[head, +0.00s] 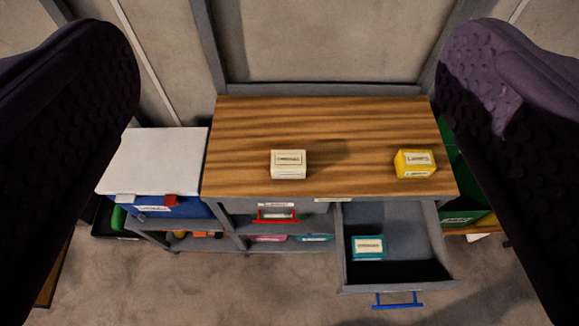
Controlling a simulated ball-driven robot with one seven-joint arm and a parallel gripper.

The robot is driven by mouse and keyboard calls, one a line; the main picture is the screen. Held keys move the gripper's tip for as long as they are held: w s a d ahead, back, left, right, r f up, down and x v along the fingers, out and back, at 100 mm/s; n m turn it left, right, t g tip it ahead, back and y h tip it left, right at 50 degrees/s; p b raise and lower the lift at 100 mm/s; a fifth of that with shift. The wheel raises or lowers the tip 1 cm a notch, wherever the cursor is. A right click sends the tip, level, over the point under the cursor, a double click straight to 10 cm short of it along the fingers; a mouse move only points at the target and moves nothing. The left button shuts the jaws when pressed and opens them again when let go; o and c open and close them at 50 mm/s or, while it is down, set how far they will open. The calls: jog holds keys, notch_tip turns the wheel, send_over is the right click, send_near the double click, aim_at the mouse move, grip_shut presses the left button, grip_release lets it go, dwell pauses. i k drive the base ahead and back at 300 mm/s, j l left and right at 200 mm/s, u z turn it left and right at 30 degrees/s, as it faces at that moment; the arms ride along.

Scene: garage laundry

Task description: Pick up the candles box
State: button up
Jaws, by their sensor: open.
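A cream box (288,164) stands on the wooden top of a workbench (240,130), left of its middle; its label is too small to read surely, perhaps "candles". A yellow box (415,164) labelled "Lamps" stands on the right of the bench top. A teal box (368,248) with an unreadable label lies in the open drawer (400,222). My gripper (290,130) is open and empty, its two dark fingers large at the left and right picture edges. The boxes lie well beyond the fingers and show between them.
The drawer with a blue handle (397,302) sticks out at the front right. A blue bin with a white lid (155,165) stands left of the bench. Green bins (460,185) stand right. Shelves below hold several small items. Grey floor (210,285) in front is clear.

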aim_at(285, 164)
jog(key=i+j+z, duration=1.15)
jog(key=i+j, duration=0.1)
